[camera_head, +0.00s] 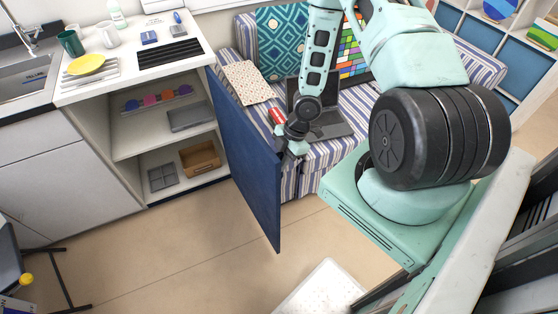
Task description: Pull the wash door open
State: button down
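The blue wash door (250,160) hangs on the cabinet (125,140) under the counter. It stands swung wide open, out into the room, so the shelves behind it show. My gripper (291,149) is at the right side of the door, close to its free upper edge. The fingers are small and dark here, so I cannot tell whether they are open, shut or touching the door. No handle shows from this side.
The open cabinet holds a wooden box (200,158), a grey grid tray (162,177) and coloured pieces. A striped bench (345,150) with a laptop (325,121) stands right of the door. A white perforated stool (320,290) is at the front. Floor left of the door is clear.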

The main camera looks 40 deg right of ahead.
jog(key=c, duration=1.5)
grip_release()
jog(key=shift+r, duration=0.1)
jog(key=p+v, duration=1.2)
jog(key=v, duration=0.5)
jog(key=shift+r+p, duration=0.15)
jog(key=shift+p, duration=0.15)
